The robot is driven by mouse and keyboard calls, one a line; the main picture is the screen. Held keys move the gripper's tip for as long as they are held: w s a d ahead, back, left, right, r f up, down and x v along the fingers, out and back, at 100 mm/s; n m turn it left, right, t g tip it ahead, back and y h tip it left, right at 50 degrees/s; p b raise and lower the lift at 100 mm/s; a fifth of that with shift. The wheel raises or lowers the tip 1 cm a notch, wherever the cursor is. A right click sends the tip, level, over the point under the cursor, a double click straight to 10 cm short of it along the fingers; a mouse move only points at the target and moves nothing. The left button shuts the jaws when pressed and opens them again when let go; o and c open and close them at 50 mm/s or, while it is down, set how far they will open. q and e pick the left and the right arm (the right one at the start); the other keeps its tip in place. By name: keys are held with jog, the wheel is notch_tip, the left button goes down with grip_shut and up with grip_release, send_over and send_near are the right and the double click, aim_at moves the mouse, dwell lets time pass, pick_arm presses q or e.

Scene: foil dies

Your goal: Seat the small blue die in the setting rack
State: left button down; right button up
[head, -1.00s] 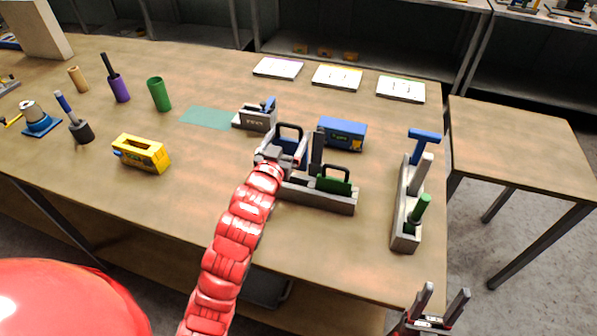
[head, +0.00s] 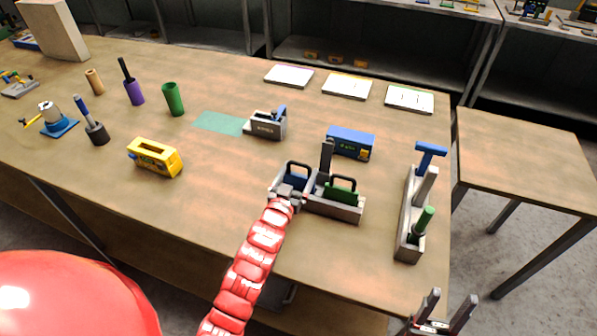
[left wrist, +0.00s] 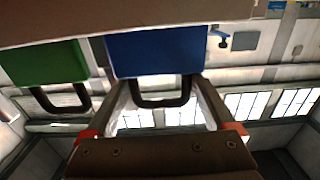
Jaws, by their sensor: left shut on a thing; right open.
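The small blue die (head: 297,182) has a dark loop handle and stands upright at the left part of the grey setting rack (head: 335,210). My left gripper (head: 288,191) is shut on it, at the front left of the rack. In the left wrist view, the blue die (left wrist: 155,52) has its handle between my fingers. A green die (head: 340,193) with a similar handle sits in the rack's right part; it also shows in the left wrist view (left wrist: 45,63). Whether the blue die's lower edge touches the slot floor is hidden. My right gripper (head: 453,297) is open and empty, off the table's front right.
A dark post (head: 326,157) rises between the dies. A blue box (head: 350,142) stands behind the rack, a grey block (head: 266,125) behind left. A narrow tool holder (head: 408,235) stands right, a yellow box (head: 155,157) left. Table before the rack is clear.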

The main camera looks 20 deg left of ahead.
pick_arm(q)
grip_release()
jog(key=shift+s, duration=0.1)
